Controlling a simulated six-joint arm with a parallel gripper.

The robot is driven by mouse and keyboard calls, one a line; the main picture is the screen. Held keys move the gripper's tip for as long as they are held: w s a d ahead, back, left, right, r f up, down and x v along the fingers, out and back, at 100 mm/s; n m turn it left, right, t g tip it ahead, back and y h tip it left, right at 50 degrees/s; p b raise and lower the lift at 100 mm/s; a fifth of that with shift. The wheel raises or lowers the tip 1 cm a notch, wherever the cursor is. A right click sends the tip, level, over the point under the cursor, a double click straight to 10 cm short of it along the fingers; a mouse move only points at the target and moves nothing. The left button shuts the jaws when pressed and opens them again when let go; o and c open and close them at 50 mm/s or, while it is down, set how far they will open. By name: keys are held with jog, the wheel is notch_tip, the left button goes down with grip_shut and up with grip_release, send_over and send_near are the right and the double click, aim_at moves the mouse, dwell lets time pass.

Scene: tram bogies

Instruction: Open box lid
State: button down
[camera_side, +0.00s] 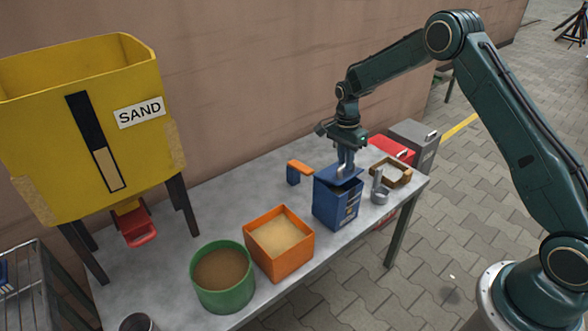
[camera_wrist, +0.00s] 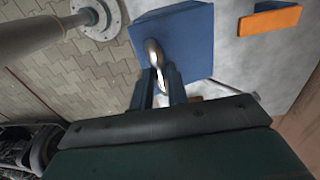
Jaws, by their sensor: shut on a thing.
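A blue box (camera_side: 337,207) stands on the grey table near its right end.
An orange box (camera_side: 279,262) of sand and a green tub (camera_side: 222,294) stand left of the blue box. An orange-and-blue piece (camera_side: 298,171) lies behind it. A metal cup (camera_side: 380,194) and wooden frame (camera_side: 398,169) sit close on its right. A yellow sand hopper (camera_side: 60,140) stands far left.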

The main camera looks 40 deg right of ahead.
jog(key=shift+w+r, duration=0.45)
jog(key=shift+w, duration=0.2)
jog(key=w, duration=0.2)
jog(key=w+r, duration=0.1)
jog(key=w, duration=0.1)
jog(key=shift+r, duration=0.1)
jog(key=shift+w, duration=2.35)
jog(key=c, duration=1.4)
grip_release()
jog(key=shift+o, duration=0.2)
jog(key=shift+r, duration=0.1)
notch_tip(320, 180, up, 7)
jog(key=shift+w+r, duration=0.15)
jog(key=shift+w, duration=0.15)
